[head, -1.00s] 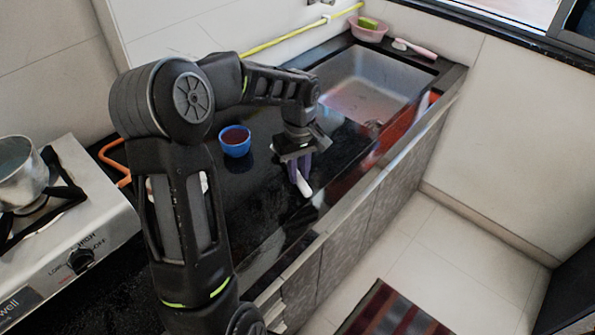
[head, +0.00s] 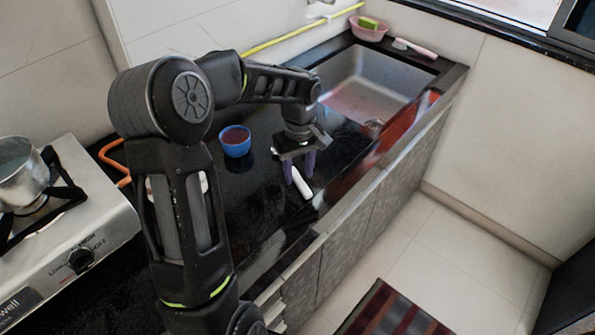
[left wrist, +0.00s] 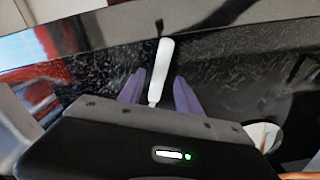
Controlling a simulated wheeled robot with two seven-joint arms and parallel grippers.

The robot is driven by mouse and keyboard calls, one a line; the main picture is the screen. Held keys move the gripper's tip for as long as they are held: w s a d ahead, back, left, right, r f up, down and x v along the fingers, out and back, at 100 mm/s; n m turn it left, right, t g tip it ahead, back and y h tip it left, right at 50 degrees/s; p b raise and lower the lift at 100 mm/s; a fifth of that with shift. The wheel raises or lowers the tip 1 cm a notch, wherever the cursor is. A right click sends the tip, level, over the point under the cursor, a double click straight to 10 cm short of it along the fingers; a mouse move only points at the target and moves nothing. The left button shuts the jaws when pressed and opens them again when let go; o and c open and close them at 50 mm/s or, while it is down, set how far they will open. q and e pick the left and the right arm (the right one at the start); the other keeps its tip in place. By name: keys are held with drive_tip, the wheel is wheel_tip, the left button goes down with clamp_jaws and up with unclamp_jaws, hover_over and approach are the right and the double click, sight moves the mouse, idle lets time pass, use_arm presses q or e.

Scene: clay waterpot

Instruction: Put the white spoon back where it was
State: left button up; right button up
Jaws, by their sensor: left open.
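The white spoon (head: 301,184) lies on the black countertop (head: 262,190), near its front edge. Only its pale handle shows clearly. My left gripper (head: 300,171) points down at the spoon, with its purple fingers open. In the left wrist view the spoon (left wrist: 162,70) runs between the two spread fingers of my left gripper (left wrist: 160,88), with a gap on either side. Its far end sticks out past the fingertips, and its near end is hidden behind the gripper body. My right gripper is not in view.
A blue bowl (head: 235,141) with dark red contents stands left of my left gripper. A sink (head: 372,88) lies beyond it. A stove (head: 75,225) with a metal pot (head: 20,172) is at the left. A pink basin (head: 368,32) and a brush (head: 414,48) are at the back.

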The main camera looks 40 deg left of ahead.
use_arm(q)
wheel_tip(320, 180, up, 12)
drive_tip(key=shift+f, duration=0.15)
drive_tip(key=shift+f, duration=0.1)
idle(0.9)
